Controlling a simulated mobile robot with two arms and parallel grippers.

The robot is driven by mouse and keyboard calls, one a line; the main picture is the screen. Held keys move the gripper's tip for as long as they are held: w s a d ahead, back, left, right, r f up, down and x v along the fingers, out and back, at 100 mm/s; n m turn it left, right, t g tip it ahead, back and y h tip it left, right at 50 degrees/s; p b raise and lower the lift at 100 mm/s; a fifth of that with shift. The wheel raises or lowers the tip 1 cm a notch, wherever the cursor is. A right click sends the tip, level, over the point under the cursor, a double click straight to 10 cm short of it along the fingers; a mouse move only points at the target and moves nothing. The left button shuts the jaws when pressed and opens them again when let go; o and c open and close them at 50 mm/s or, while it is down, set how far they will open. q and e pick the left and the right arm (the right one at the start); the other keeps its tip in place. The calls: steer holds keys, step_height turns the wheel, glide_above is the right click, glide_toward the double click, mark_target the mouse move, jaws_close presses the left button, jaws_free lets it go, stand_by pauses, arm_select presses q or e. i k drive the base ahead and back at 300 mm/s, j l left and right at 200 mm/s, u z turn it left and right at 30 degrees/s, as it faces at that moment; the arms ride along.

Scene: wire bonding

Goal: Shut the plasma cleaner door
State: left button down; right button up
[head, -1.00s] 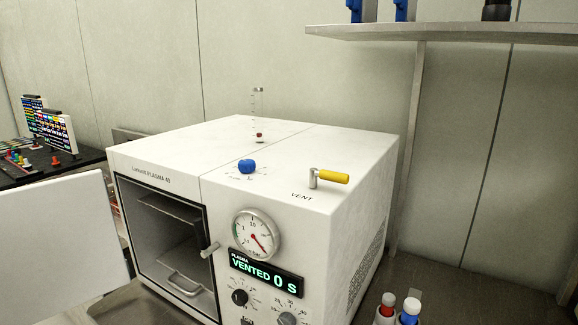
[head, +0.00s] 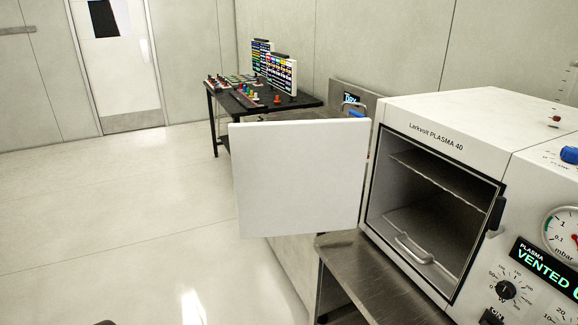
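The plasma cleaner (head: 455,112) is a white box at the right of the head view, labelled Larkvolt PLASMA 40, with a display reading VENTED. Its door (head: 298,178) is a plain white panel that stands wide open, swung out to the left of the chamber. The chamber (head: 425,205) is open at the front and shows a shelf and a tray with a metal handle (head: 413,248) inside. A dark latch part (head: 497,213) sits at the right edge of the opening.
A steel bench (head: 375,290) carries the cleaner. A black table (head: 225,103) with colourful small parts and upright panels stands behind the door. Open floor (head: 130,220) lies to the left, and a room door (head: 122,70) is at the back.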

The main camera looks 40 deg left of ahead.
mark_target(290, 178)
steer(key=j+z, duration=0.2)
steer(key=j, duration=0.25)
steer(key=j+z, duration=0.15)
steer(key=j, duration=0.3)
steer(key=j+z, duration=0.2)
steer(key=j, duration=0.25)
steer(key=j+z, duration=0.15)
steer(key=j, duration=0.3)
steer(key=k+j+z, duration=0.2)
steer(key=j, duration=0.25)
steer(key=j+z, duration=0.15)
steer(key=j, duration=0.25)
steer(key=k+j+z, duration=0.2)
steer(key=j, duration=0.2)
steer(key=i+j+z, duration=0.25)
steer(key=j, duration=0.55)
steer(key=j+z, duration=0.3)
steer(key=j, duration=0.45)
steer(key=k+j, duration=0.25)
